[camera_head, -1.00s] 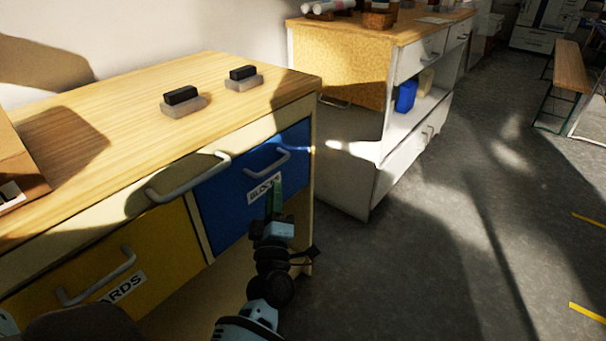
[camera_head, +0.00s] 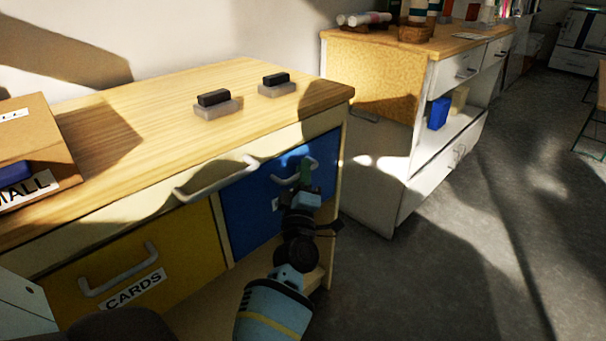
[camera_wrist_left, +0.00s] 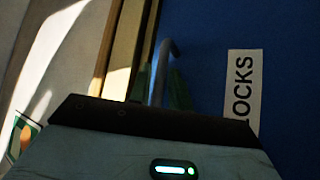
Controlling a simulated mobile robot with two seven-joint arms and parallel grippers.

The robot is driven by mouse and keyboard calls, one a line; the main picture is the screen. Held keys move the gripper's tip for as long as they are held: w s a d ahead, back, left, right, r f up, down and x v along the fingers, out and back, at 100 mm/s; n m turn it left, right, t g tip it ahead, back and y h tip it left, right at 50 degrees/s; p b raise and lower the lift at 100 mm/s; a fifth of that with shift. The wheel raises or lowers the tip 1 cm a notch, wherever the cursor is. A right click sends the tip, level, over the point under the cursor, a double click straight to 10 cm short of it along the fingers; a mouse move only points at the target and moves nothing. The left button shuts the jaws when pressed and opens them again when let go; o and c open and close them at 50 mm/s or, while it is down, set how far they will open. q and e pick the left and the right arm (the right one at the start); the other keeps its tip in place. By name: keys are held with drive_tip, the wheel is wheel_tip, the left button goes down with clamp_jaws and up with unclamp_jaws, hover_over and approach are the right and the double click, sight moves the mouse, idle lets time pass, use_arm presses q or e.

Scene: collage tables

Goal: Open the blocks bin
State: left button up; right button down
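The blocks bin (camera_head: 240,215) is a blue bin front in the wooden-topped cabinet, flush with the cabinet in the head view. Its grey handle (camera_head: 281,177) is on the upper part. My left gripper (camera_head: 305,172) is at the right part of this handle, its fingers overlapping it. The left wrist view shows the handle (camera_wrist_left: 161,65) at the green fingers, with the blue front and a partly hidden label (camera_wrist_left: 243,85) reading "OCKS" beside it. Whether the fingers are closed on the handle is not clear. My right gripper is not in view.
A yellow cards bin (camera_head: 185,240) with its own handle is left of the blue one. A long handle (camera_head: 215,180) sits above on the cabinet. A cardboard box (camera_head: 50,140) and two dark blocks on grey bases are on top. A white cabinet (camera_head: 375,185) stands right; floor there is open.

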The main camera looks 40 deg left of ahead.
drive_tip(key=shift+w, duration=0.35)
use_arm(q)
clamp_jaws()
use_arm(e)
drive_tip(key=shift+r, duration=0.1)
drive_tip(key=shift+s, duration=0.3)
